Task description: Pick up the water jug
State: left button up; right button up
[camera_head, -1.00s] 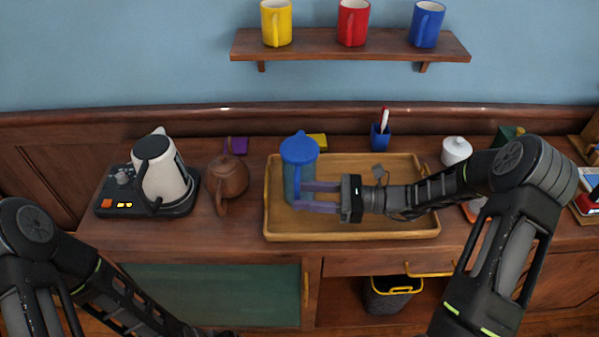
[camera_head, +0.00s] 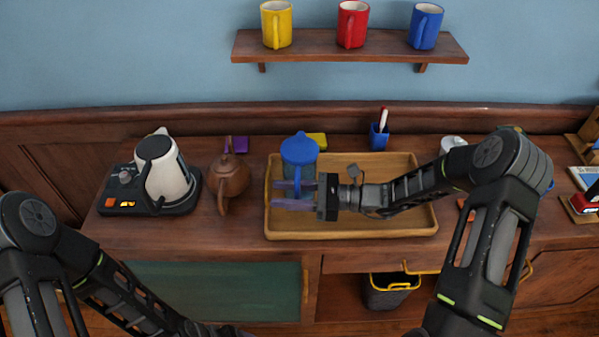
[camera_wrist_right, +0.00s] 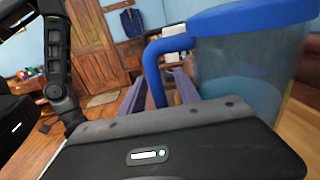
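The water jug (camera_head: 300,157) has a blue lid and handle and a translucent bluish body. It stands upright at the left end of the wooden tray (camera_head: 350,234). My right gripper (camera_head: 284,194) is at the jug's near side, its two fingers apart and pointing left. In the right wrist view the jug (camera_wrist_right: 235,70) fills the upper right, and its blue handle (camera_wrist_right: 153,68) shows between the spread fingers (camera_wrist_right: 163,90). I see no grip on the handle; contact is unclear. My left gripper (camera_head: 238,332) is barely visible at the bottom edge.
A kettle (camera_head: 167,178) on a black base and a brown teapot (camera_head: 229,178) stand left of the tray. A blue pen cup (camera_head: 379,138) and a yellow item (camera_head: 317,140) are behind it. Mugs stand on the wall shelf (camera_head: 350,48). A bin (camera_head: 390,292) is below.

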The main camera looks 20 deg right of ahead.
jog(key=shift+c, duration=0.5)
grip_shut()
jog(key=shift+r, duration=0.1)
dwell(0.8)
